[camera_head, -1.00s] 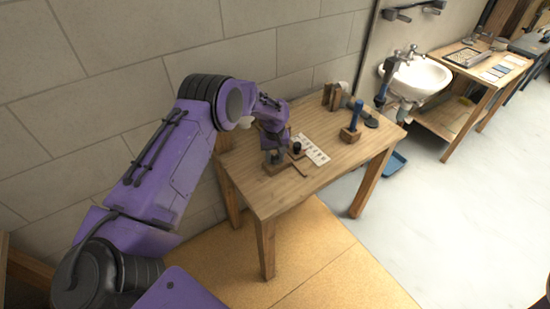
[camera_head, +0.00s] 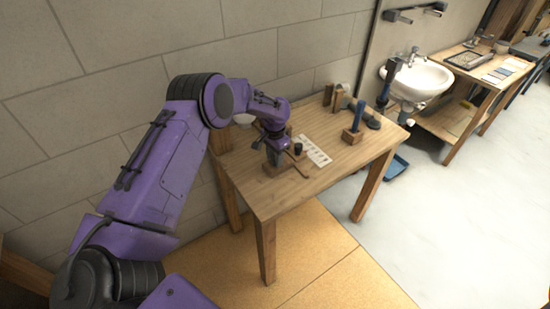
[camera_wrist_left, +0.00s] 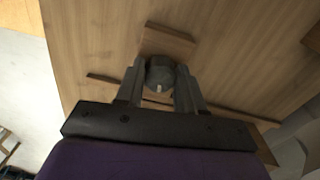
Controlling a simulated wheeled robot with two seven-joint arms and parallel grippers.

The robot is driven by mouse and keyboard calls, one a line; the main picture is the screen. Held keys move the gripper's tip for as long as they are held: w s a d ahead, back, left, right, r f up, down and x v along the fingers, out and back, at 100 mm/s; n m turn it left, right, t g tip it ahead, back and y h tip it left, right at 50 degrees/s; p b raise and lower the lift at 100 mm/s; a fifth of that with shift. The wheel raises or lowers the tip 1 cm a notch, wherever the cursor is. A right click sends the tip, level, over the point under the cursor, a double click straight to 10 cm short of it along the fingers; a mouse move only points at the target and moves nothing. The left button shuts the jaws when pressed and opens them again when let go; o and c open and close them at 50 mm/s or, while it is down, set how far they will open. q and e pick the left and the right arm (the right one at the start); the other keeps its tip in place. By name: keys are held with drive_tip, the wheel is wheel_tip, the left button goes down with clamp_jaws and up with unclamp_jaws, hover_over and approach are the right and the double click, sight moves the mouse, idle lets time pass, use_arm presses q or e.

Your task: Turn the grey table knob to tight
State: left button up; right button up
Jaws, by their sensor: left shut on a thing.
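The grey knob (camera_wrist_left: 160,72) shows in the left wrist view as a dark round cap with a small pale mark on its near side. It stands above the wooden table (camera_head: 262,202). My left gripper (camera_head: 274,155) points down over the near left part of the table, and its fingers (camera_wrist_left: 159,84) are shut on the knob from both sides. In the head view the gripper hides the knob. A wooden base block (camera_head: 283,171) shows under the gripper. My right gripper is not in view.
A small dark cylinder (camera_head: 297,148) stands close to the gripper's right. A white card (camera_head: 317,153) with marks lies beyond it. A blue-handled piece (camera_head: 356,116) on a wooden block and pipe fittings stand farther right. A wall runs behind the table.

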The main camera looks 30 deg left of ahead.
use_arm(q)
drive_tip(key=shift+s+f+m, duration=0.1)
drive_tip(key=shift+f+m, duration=0.05)
drive_tip(key=shift+m, duration=1.45)
drive_tip(key=shift+d, duration=0.1)
drive_tip(key=o, duration=1)
drive_tip(key=shift+o, duration=0.2)
drive_tip(key=shift+f, duration=0.1)
drive_tip(key=shift+w+r, duration=0.2)
drive_tip(key=shift+r, duration=0.05)
wheel_tip(320, 180, up, 10)
drive_tip(key=b, duration=0.2)
drive_tip(key=shift+r, duration=0.1)
